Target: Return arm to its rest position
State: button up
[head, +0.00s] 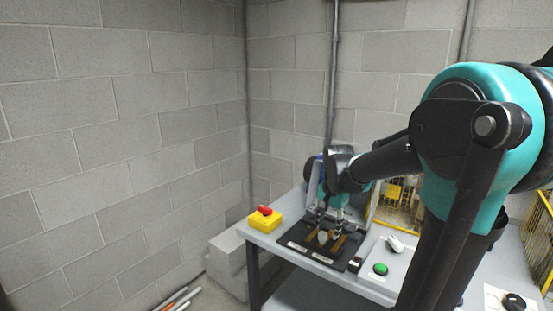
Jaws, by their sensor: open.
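My arm reaches in from the right of the head view and extends over a grey table (262,238). My gripper (328,222) is at the far end of the arm, low over a dark tray or mat (308,254) on the table. The gripper is open. Small pale and brownish items lie on the dark mat just below the fingertips. I cannot tell whether the fingers touch them.
A yellow box with a red button (264,219) stands at the table's left corner. A green button (380,269) and a black knob (514,302) are on the right. Grey block walls (110,120) stand behind and left. Rods (178,298) lie on the floor.

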jog(key=s+d+f+n+t, duration=0.2)
jog(key=s+f+n, duration=0.7)
jog(key=s, duration=0.6)
notch_tip(320, 180, down, 3)
jog(key=shift+s+d+r+t, duration=0.1)
jog(key=shift+s+d+t, duration=0.2)
jog(key=shift+t, duration=0.1)
dwell(0.5)
